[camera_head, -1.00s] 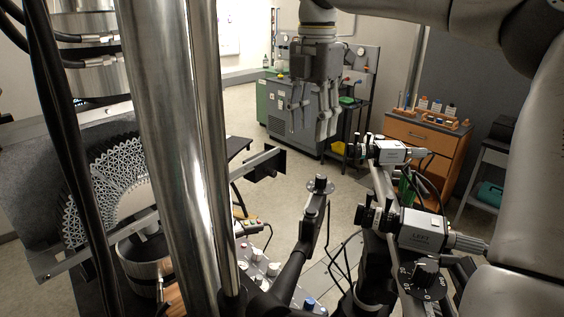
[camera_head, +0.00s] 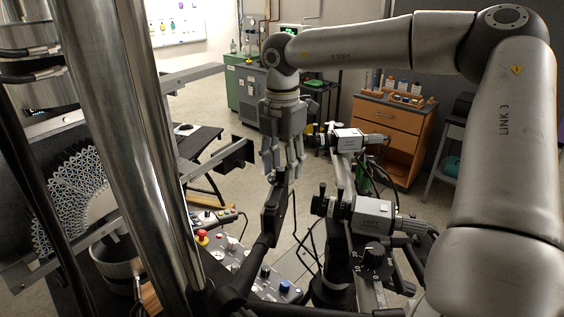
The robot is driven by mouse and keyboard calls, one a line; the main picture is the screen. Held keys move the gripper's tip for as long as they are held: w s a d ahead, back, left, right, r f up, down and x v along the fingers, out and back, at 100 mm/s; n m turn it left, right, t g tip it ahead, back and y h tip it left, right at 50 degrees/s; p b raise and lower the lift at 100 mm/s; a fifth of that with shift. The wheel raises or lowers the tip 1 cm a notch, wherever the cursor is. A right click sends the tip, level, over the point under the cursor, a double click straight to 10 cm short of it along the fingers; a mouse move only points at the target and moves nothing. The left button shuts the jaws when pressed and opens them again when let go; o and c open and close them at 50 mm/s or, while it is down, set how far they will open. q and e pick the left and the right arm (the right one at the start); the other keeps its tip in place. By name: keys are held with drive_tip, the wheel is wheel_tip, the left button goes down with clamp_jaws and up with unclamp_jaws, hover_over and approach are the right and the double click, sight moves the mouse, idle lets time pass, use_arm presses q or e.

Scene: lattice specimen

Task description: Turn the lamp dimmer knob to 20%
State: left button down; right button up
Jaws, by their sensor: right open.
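A black knob with a white pointer (camera_head: 375,252) stands on a dark dial plate with pale markings, at the lower right beside the cameras. I cannot read its setting, and I cannot tell for sure that it is the lamp dimmer. My right gripper (camera_head: 282,172) is open and points down, left of and farther up the picture than this knob. Its fingers are over the top of a black upright arm (camera_head: 272,215), partly covering a small knob-like piece there; contact cannot be told. My left gripper is not in view.
Two grey camera units, a near one (camera_head: 370,215) and a far one (camera_head: 348,138), are mounted right of the gripper. A control panel (camera_head: 240,268) with several knobs lies below. Steel columns (camera_head: 130,130) and a lattice specimen (camera_head: 75,195) fill the left.

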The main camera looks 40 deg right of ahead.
drive_tip(key=shift+w, duration=0.1)
drive_tip(key=shift+c, duration=1.2)
drive_tip(key=shift+a, duration=0.1)
drive_tip(key=shift+c, duration=1.2)
clamp_jaws()
drive_tip(key=shift+n+b, duration=0.4)
drive_tip(key=shift+b, duration=0.05)
drive_tip(key=n+b, duration=0.2)
drive_tip(key=shift+f+n, duration=0.1)
drive_tip(key=shift+n, duration=0.3)
drive_tip(key=n+b, duration=0.1)
drive_tip(key=n, duration=0.2)
drive_tip(key=shift+n+b, duration=0.3)
drive_tip(key=shift+n, duration=0.1)
drive_tip(key=n, duration=0.5)
drive_tip(key=shift+b, duration=0.35)
drive_tip(key=n, duration=0.3)
drive_tip(key=shift+n, duration=0.4)
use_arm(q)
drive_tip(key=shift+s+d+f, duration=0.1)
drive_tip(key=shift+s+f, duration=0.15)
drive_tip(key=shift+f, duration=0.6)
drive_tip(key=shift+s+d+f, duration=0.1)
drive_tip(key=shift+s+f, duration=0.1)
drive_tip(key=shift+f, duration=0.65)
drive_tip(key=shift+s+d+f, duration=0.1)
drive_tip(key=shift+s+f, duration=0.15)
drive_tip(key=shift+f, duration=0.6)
use_arm(e)
drive_tip(key=shift+n, duration=1.8)
